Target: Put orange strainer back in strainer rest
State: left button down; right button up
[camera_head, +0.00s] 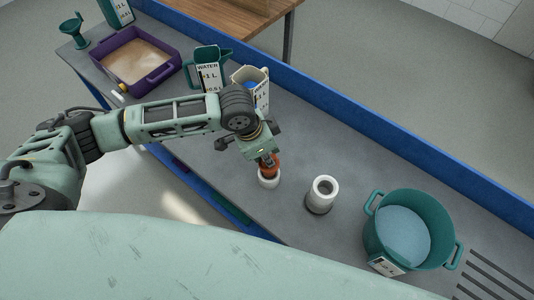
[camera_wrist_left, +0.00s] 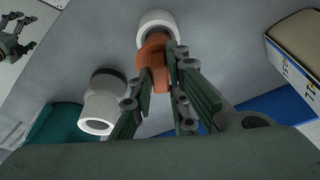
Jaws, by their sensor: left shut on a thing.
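The orange strainer (camera_head: 269,164) is in the grasp of my left gripper (camera_head: 266,157) on the bench. In the left wrist view the orange strainer (camera_wrist_left: 154,60) shows between the dark green fingers of my left gripper (camera_wrist_left: 160,76). Its far end meets a short white round holder (camera_head: 269,181), which looks like the strainer rest; the holder also shows in the wrist view (camera_wrist_left: 157,20). I cannot tell how deep the strainer sits in it. The fingers hide part of the strainer. My right gripper is not in view.
A white hollow cylinder (camera_head: 322,190) stands to the right. Farther right is a green pot (camera_head: 435,231) with blue contents. Behind are a cream jug (camera_head: 262,92), a green water jug (camera_head: 210,72) and a purple tub (camera_head: 164,54). A blue rail (camera_head: 365,118) edges the bench.

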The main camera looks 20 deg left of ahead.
pick_arm(q)
jog(key=shift+f, duration=0.65)
jog(key=shift+f+b, duration=0.85)
jog(key=shift+f, duration=1.2)
jog(key=c, duration=1.6)
grip_release()
jog(key=shift+r, duration=0.1)
jog(key=v, duration=1.2)
